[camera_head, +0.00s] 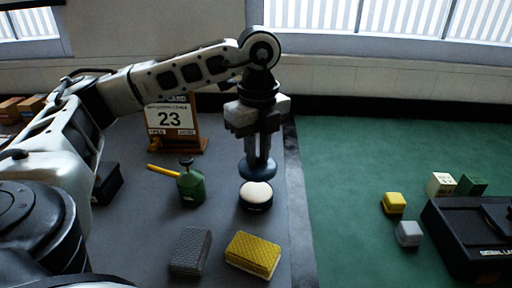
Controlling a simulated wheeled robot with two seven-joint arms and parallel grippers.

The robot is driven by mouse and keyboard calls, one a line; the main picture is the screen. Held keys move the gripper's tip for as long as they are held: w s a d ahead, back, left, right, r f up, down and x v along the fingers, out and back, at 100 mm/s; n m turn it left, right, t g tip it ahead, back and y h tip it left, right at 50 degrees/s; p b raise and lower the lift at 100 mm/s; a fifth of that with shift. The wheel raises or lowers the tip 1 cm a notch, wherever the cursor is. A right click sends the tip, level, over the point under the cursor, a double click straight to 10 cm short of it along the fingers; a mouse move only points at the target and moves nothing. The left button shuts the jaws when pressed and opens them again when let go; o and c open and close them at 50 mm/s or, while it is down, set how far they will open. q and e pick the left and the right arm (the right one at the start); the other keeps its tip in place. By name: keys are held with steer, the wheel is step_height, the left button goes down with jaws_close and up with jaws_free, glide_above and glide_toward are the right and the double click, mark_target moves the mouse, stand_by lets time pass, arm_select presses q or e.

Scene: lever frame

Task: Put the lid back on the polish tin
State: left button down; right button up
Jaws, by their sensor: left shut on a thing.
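The polish tin (256,204) is a dark round tin with a cream top face, standing on the grey surface at the middle of the head view. My left gripper (259,155) points straight down above it and is shut on the dark blue round lid (258,172). The lid is held roughly level over the tin's far part. My right gripper is not in view.
A green oil can (191,186) with a yellow spout stands left of the tin. A yellow sponge-like block (252,254) and a dark grey block (190,250) lie in front. A sign reading 23 (171,122) stands behind. The green mat (350,160) is clear near its middle.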

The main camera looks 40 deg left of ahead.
arm_select(q)
steer(key=shift+a+n, duration=0.15)
steer(key=shift+n, duration=0.45)
steer(key=shift+s+f+b, duration=0.1)
steer(key=shift+f+b, duration=1.1)
steer(key=shift+f, duration=0.15)
step_height(320, 180, down, 2)
steer(key=shift+f+b, duration=0.25)
steer(key=shift+b, duration=0.7)
steer(key=shift+f+b, duration=0.4)
steer(key=shift+f, duration=0.15)
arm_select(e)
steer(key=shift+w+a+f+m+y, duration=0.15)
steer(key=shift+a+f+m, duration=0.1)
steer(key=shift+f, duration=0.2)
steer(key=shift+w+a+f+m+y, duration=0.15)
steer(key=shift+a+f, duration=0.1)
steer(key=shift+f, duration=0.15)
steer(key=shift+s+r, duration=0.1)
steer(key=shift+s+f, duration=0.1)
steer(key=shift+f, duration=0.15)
arm_select(q)
steer(key=shift+f, duration=0.15)
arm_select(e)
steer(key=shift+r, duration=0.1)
